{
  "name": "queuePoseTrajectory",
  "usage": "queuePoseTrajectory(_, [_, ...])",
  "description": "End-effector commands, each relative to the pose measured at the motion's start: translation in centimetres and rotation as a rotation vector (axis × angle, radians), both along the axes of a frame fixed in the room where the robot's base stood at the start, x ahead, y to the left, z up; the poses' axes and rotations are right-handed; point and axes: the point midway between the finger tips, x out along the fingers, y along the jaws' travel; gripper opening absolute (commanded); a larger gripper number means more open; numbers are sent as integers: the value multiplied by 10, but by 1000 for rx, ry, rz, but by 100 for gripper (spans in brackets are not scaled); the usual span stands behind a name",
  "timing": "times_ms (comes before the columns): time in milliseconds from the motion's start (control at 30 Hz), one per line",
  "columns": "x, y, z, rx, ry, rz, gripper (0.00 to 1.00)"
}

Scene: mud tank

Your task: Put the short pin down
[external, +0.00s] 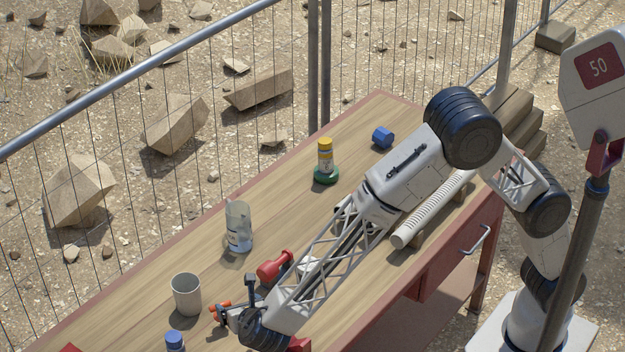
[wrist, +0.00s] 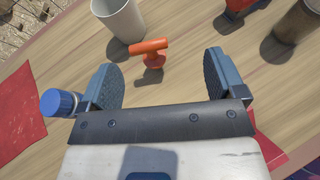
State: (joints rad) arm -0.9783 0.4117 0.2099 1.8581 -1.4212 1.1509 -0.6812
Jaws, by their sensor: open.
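The orange pin (wrist: 151,47), with a crossbar on top of a short stem, appears to stand upright on the wooden table in the wrist view. It lies ahead of my gripper (wrist: 160,72), between the lines of the two fingers, and neither finger visibly touches it. My gripper is open and the space between its fingers is empty. In the external view the orange pin (external: 221,306) shows small beside my gripper (external: 219,315), partly hidden by it. I cannot tell the exact height of the fingers above the table.
A white cup (external: 186,294) stands close to the pin. A blue-capped bottle (wrist: 60,102) is next to the left finger. A red cloth (wrist: 18,115) lies left.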

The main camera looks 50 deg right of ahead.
Motion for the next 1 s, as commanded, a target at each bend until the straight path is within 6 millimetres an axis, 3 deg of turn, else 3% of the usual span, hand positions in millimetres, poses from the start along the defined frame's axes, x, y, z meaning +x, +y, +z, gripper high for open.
queuePoseTrajectory(167, [13, -53, 27, 84, 10, -119, 89])
queuePoseTrajectory(467, [21, -167, 76, 279, 23, -389, 89])
queuePoseTrajectory(733, [8, -264, 116, 467, 15, -633, 89])
queuePoseTrajectory(1000, [-20, -352, 147, 655, -11, -876, 89])
